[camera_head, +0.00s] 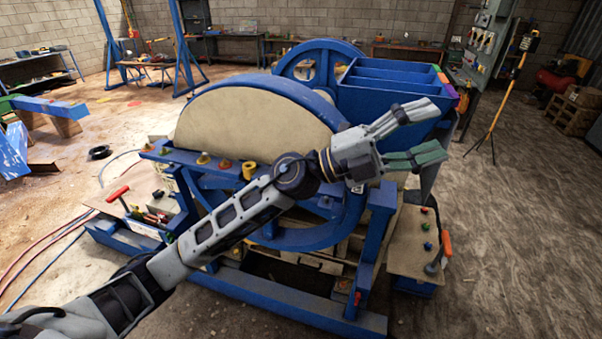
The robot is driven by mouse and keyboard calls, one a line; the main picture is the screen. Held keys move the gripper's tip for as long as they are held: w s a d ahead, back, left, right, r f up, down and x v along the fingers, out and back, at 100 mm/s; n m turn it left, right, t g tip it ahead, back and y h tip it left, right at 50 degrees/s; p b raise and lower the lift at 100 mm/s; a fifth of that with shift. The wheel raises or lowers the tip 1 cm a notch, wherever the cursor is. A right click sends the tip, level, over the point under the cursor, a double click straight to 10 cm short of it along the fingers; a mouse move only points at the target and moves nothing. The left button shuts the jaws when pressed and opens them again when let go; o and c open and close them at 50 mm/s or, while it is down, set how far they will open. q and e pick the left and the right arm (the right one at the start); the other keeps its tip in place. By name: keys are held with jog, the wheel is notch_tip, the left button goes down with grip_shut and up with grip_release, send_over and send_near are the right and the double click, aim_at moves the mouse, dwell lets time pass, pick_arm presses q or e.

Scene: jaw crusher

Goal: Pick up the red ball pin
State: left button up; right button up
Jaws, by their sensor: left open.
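A small red ball pin (424,210) stands on the beige side plate (405,245) at the right of the blue jaw crusher (300,230). A green pin (427,227) and a blue pin (427,246) stand in a row with it, nearer to me. My left gripper (430,130) reaches across the crusher from the left. Its two fingers are spread and empty, pointing right. It appears above the red ball pin in the picture, clearly apart from it. My right gripper is not in view.
An orange-handled tool (446,244) is at the plate's right edge. A blue divided bin (390,82) rises behind my gripper. A yellow tripod (503,105) stands farther right. A tool tray (150,215) sits at the left.

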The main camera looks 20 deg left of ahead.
pick_arm(q)
notch_tip(320, 180, down, 6)
jog(key=s+d+m+g+y, duration=0.3)
jog(key=m+g+y, duration=0.2)
jog(key=m+y, duration=0.1)
jog(key=w+a+f+m+t+y, duration=0.1)
jog(key=w+a+f+y, duration=0.3)
jog(key=a+f+y, duration=0.15)
jog(key=w+a+r+n+t+y, duration=0.1)
jog(key=w+a+y, duration=0.3)
jog(key=a, duration=0.7)
jog(key=w+a+r+n+t+y, duration=0.1)
jog(key=w+a+n+t+y, duration=0.2)
jog(key=a+y, duration=0.4)
jog(key=w+a, duration=0.1)
jog(key=a, duration=0.2)
jog(key=shift+w+a+r, duration=0.15)
jog(key=shift+w+a, duration=0.2)
jog(key=p+x, duration=0.1)
jog(key=x, duration=0.7)
jog(key=shift+w+f+p, duration=0.15)
jog(key=shift+f+p, duration=0.15)
